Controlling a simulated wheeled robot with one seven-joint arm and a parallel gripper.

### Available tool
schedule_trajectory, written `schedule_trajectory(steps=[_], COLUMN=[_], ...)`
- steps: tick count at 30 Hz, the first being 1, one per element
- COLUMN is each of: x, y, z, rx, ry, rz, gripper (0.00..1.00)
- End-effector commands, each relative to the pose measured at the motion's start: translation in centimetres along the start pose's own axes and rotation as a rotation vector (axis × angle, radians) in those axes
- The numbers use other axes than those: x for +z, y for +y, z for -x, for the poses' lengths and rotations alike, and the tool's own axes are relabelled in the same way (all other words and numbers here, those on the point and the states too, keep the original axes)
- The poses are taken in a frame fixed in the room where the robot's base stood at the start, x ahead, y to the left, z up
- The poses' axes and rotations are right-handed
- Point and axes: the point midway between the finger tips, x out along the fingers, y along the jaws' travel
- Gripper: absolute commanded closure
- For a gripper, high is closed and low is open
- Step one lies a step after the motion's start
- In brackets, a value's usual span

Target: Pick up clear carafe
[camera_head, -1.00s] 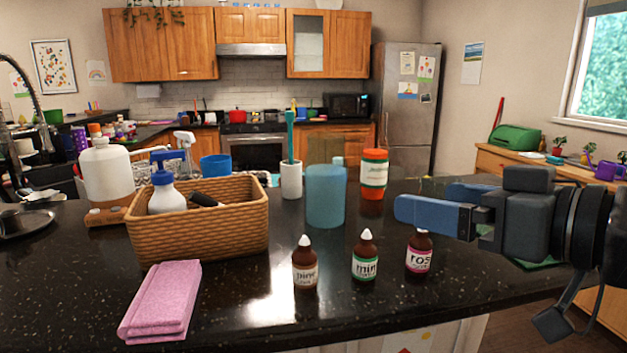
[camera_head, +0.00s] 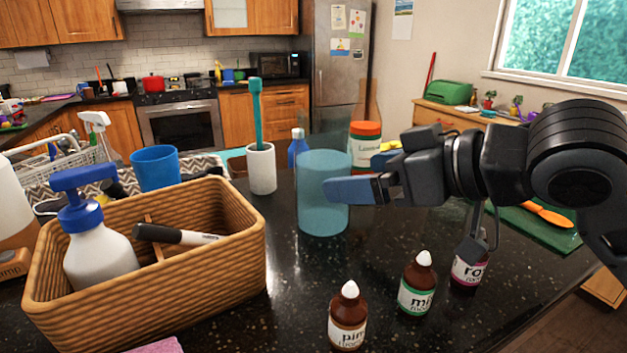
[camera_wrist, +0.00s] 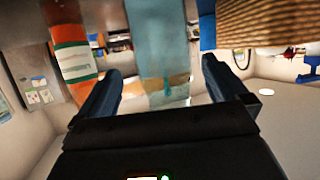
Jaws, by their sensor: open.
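The clear carafe (camera_head: 318,215) stands upright on the dark counter, with blue liquid in its lower part and a transparent, faint upper part. My gripper (camera_head: 335,190) comes in level from the right, its blue fingers overlapping the carafe's right side in the head view. In the wrist view the carafe (camera_wrist: 150,40) shows between and beyond the two spread fingers of my gripper (camera_wrist: 162,75). My gripper is open and holds nothing. Whether a finger touches the carafe cannot be told.
An orange-capped bottle (camera_head: 364,143) stands just behind the carafe, and a white cup (camera_head: 262,170) behind left. Small brown bottles (camera_head: 347,318) stand in front. Counter between basket and carafe is clear.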

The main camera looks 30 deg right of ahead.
Motion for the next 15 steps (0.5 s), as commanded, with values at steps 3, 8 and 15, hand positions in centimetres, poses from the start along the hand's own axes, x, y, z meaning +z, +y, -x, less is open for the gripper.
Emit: schedule_trajectory(steps=[3, 8, 15], x=[0.0, -0.3, -0.2], y=[-0.1, -0.2, -0.2], z=[-1.3, -3.1, -6.0], rx=[-0.001, -0.002, 0.000], ry=[0.000, -0.001, 0.000], rz=[0.001, 0.000, 0.000], gripper=[0.00, 0.00, 0.00])
